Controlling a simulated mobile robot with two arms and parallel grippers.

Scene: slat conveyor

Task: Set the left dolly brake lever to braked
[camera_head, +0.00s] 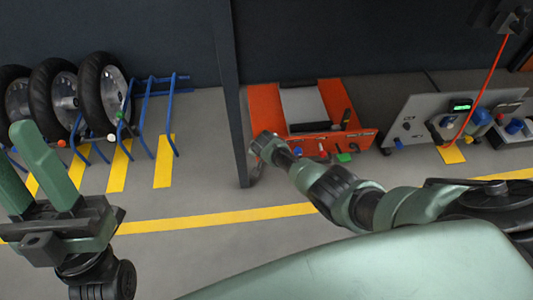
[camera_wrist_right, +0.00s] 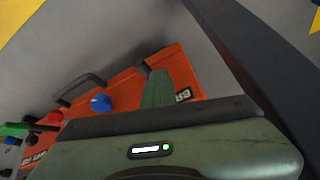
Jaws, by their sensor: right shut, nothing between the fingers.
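An orange unit (camera_head: 362,140), possibly the dolly, stands on the floor at centre. Its front face fills the middle of the right wrist view (camera_wrist_right: 125,92), with a blue knob (camera_wrist_right: 101,103), a black handle (camera_wrist_right: 80,88) and partly covered lettering. My right gripper (camera_head: 262,143) is at the unit's left front corner; in the wrist view its green fingers (camera_wrist_right: 157,88) are shut and empty against the orange face in the picture. Whether they touch it I cannot tell. I cannot make out the left brake lever; the gripper may hide it. My left gripper (camera_head: 17,150) is open and empty.
A dark post (camera_head: 230,90) stands just left of the orange unit. A blue rack (camera_head: 148,105) with black wheels (camera_head: 100,92) is at the left. A grey control panel (camera_head: 415,110) with a red cable (camera_head: 488,85) is at the right. The floor in front is clear, with yellow lines.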

